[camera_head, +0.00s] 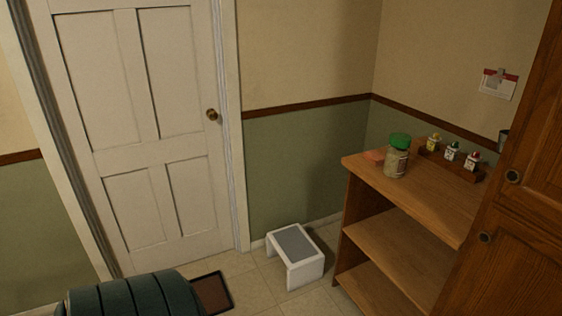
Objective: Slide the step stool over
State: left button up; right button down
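The step stool (296,246) is white with a grey top panel. It stands upright on the tiled floor near the green wall, between the door and the wooden shelf unit. Its near side and legs show, and nothing touches it that I can see. Neither of my grippers is in the head view.
The wooden shelf unit (398,235) stands close to the stool's right. A green-lidded jar (396,160) and several small bottles stand on it. A white door (143,130) is at left. A dark-rimmed brown mat (212,293) and a ribbed dark green object (135,297) are at lower left.

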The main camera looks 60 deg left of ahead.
aim_at(304, 261)
jog(key=u, duration=1.65)
jog(key=i+j, duration=0.7)
jog(key=i+j+z, duration=0.15)
jog(key=i+j, duration=1.15)
jog(key=j, duration=0.15)
jog(key=i+z, duration=0.05)
